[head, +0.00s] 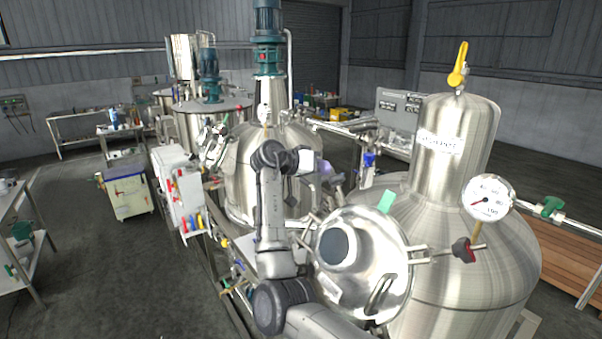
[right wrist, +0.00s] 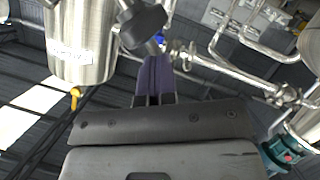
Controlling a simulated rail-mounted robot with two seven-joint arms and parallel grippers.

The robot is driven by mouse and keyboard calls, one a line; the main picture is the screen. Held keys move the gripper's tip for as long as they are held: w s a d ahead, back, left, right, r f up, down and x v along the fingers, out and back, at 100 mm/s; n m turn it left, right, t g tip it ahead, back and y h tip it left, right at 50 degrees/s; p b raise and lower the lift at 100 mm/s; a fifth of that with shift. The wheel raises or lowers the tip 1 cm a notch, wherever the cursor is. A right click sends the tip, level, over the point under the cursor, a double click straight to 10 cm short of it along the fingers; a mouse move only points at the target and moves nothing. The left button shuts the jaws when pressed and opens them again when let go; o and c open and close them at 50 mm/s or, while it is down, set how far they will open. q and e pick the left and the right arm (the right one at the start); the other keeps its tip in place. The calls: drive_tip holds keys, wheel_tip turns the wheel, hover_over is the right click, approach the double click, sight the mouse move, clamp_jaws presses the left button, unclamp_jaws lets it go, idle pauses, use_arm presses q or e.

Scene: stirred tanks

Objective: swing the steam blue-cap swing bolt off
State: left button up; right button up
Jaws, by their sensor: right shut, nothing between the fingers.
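No swing bolt with a clearly blue cap can be made out. A round steel lid (head: 388,247) with a dark sight glass sits on the front of the nearest tank (head: 480,284). A swing bolt with a dark red knob (head: 464,250) sticks out at the lid's right. A green cap (head: 386,202) shows at its top. My right gripper (head: 328,174) is above and left of the lid, partly behind my wrist. In the right wrist view its purple fingers (right wrist: 155,77) are shut and empty. A dark knob (right wrist: 142,26) appears just beyond the fingertips; contact is unclear. My left gripper is out of view.
A second tank (head: 245,178) with a motor stands behind my right arm. A pressure gauge (head: 488,198) and a yellow valve handle (head: 459,65) are on the nearest tank. A blue valve part (head: 369,160) is on piping behind. Open floor lies at left.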

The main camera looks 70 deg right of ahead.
drive_tip(key=shift+o, duration=1.4)
drive_tip(key=shift+s+r, duration=0.1)
drive_tip(key=shift+s, duration=0.1)
drive_tip(key=o, duration=0.4)
drive_tip(key=shift+c, duration=0.2)
drive_tip(key=shift+a, duration=0.1)
drive_tip(key=b+v, duration=0.3)
drive_tip(key=v, duration=1)
drive_tip(key=shift+w+r, duration=0.2)
drive_tip(key=shift+w, duration=0.1)
drive_tip(key=shift+a, duration=0.1)
drive_tip(key=shift+c, duration=0.4)
